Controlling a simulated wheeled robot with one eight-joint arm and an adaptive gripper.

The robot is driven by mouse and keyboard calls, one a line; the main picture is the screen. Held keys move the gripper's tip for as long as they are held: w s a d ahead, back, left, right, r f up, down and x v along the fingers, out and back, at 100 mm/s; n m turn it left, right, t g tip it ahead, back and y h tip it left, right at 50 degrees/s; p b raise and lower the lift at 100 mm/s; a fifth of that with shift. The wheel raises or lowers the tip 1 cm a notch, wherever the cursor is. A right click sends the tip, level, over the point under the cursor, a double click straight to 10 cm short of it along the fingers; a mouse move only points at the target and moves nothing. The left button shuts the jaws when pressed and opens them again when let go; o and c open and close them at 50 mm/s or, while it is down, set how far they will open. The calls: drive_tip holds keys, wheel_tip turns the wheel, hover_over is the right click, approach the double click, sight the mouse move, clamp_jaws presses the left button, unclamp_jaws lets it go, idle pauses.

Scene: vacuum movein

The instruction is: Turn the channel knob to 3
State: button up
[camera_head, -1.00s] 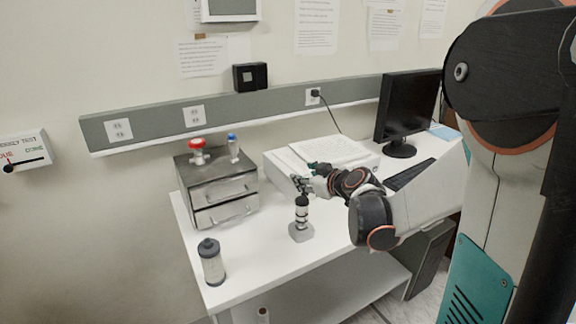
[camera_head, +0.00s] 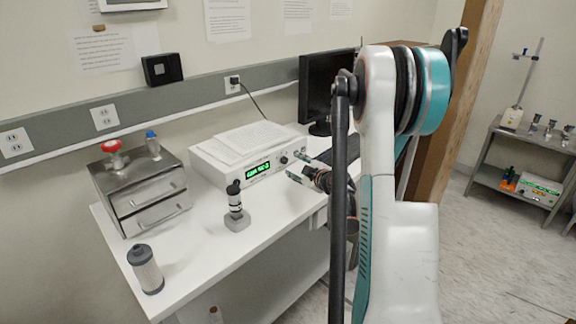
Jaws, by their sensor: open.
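A white instrument box (camera_head: 222,168) with a green lit display (camera_head: 258,168) stands on the white table. Its display text is too small to read for sure. A small dark knob (camera_head: 283,160) sits on its front, right of the display. I cannot read any labels, so I cannot tell whether this is the channel knob or where it points. My gripper (camera_head: 295,165) is open and empty in front of the box's right end, close to the knob. The fingers partly cover that end of the panel. I cannot tell whether they touch it.
Papers (camera_head: 243,142) lie on the box. A black monitor (camera_head: 317,95) stands behind it. A black-and-white upright device (camera_head: 236,207), a steel drawer unit (camera_head: 142,190) and a grey canister (camera_head: 145,268) stand on the left. A metal cart (camera_head: 500,160) is at far right.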

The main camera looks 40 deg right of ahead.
sight(286, 161)
drive_tip(key=b+x, duration=0.1)
drive_tip(key=x, duration=0.7)
drive_tip(key=shift+b, duration=0.3)
clamp_jaws()
